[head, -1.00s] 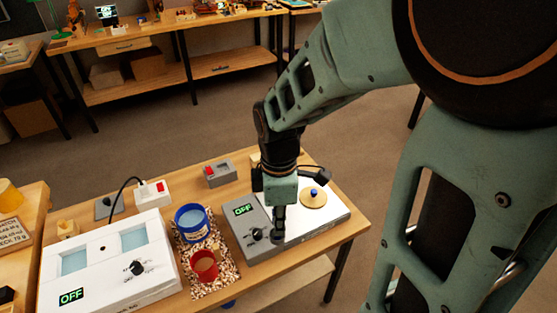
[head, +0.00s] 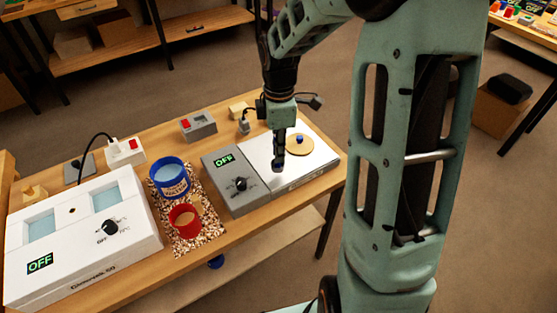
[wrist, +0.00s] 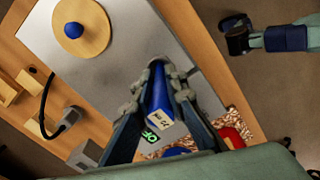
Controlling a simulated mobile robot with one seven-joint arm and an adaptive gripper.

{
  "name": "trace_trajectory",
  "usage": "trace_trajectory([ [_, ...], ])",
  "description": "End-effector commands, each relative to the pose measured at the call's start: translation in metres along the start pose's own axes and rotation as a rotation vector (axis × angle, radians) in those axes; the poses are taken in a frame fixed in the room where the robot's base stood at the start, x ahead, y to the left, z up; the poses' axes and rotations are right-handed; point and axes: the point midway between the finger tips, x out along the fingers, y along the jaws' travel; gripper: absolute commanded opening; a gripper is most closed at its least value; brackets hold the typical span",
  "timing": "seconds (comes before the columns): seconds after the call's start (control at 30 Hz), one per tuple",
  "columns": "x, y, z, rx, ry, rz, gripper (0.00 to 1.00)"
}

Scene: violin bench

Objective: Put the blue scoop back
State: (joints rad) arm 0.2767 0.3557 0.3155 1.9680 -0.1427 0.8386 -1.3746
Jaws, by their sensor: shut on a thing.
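My gripper (head: 278,160) points down over the white plate of the hot plate, left of the round wooden lid. In the wrist view my gripper (wrist: 158,85) is shut on the blue scoop (wrist: 157,95), of which a blue tapered part with a pale lettered label shows between the fingers. The rest of the scoop is hidden, and the head view is too small to show it clearly. A blue tub (head: 170,179) with a label and a red cup (head: 184,220) stand on a speckled mat (head: 208,236), left of the grey control box (head: 234,192).
The wooden lid (head: 299,149) with a blue knob lies on the white plate (head: 312,170). A white two-well unit (head: 75,245) fills the bench's left. A power strip (head: 125,152), a grey switch box (head: 199,125) and a grey plug (head: 244,126) lie along the back.

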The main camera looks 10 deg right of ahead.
Motion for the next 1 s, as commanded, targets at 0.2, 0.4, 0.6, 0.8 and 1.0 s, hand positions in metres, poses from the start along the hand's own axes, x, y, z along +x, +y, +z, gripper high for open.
trace_trajectory([
  [0.2,0.026,-0.001,-0.001,-0.001,-0.001,0.000,0.00],
  [0.4,0.024,-0.001,-0.001,-0.001,-0.001,0.000,0.00],
  [0.6,0.029,-0.001,-0.001,-0.002,-0.001,-0.001,0.00],
  [0.8,0.028,-0.001,-0.001,-0.001,-0.001,0.000,0.29],
  [1.0,0.028,-0.001,-0.001,-0.001,0.000,0.000,0.29],
])
